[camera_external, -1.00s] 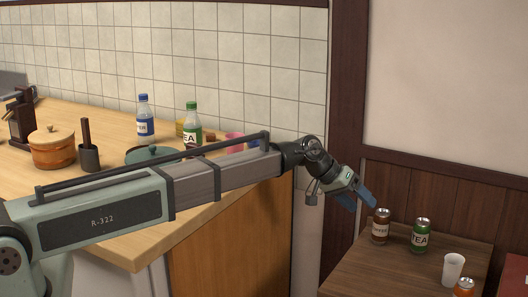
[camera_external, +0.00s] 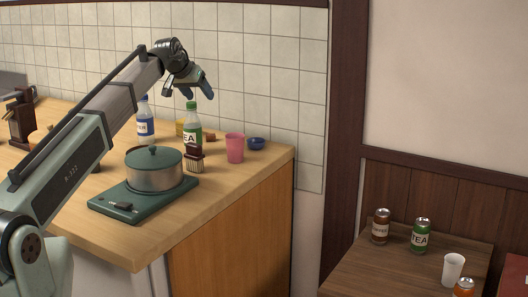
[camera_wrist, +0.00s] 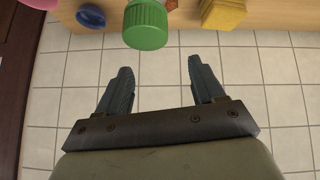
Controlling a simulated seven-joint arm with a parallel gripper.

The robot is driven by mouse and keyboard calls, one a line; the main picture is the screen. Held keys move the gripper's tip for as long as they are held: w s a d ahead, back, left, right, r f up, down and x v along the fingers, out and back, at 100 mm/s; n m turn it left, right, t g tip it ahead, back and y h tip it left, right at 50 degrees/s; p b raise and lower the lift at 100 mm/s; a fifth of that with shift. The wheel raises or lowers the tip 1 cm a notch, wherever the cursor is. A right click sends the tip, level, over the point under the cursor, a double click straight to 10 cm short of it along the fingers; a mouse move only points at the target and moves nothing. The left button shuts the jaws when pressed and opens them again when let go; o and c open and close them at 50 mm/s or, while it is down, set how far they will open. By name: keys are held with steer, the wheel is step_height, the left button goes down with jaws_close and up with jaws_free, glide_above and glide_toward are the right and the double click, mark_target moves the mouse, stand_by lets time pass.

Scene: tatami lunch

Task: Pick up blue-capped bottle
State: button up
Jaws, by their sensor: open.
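The blue-capped bottle (camera_external: 145,126), with a blue and white label, stands upright on the wooden counter near the tiled wall. My gripper (camera_external: 195,92) is open and empty, raised above the green-capped tea bottle (camera_external: 191,120), to the right of the blue-capped bottle. In the wrist view my open gripper (camera_wrist: 158,82) has its two fingers apart over the tiles, with the green cap (camera_wrist: 146,25) just beyond them.
On the counter (camera_external: 240,180) stand a pot (camera_external: 154,175) on a green hot plate (camera_external: 128,207), a cupcake (camera_external: 194,160), a pink cup (camera_external: 235,148) and a small blue bowl (camera_external: 256,144). A yellow block (camera_wrist: 223,12) is behind the tea bottle. Cans stand on the lower table (camera_external: 365,262).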

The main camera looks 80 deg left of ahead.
steer(key=s+a+r+n+g, duration=0.15)
steer(key=s+r, duration=0.25)
steer(key=s, duration=0.5)
steer(key=s+a+r+n+g, duration=0.1)
steer(key=s+a+r+g, duration=0.15)
steer(key=s, duration=0.75)
glide_above(141, 119)
steer(key=shift+n, duration=0.25)
steer(key=f, duration=0.6)
steer(key=shift+a+f, duration=0.25)
steer(key=shift+a, duration=0.15)
steer(key=shift+a+x, duration=0.15)
steer(key=shift+x, duration=1.15)
steer(key=shift+a+x, duration=0.15)
steer(key=shift+x, duration=1.15)
steer(key=shift+s+d+r, duration=0.1)
steer(key=shift+d+r, duration=0.05)
jaws_close()
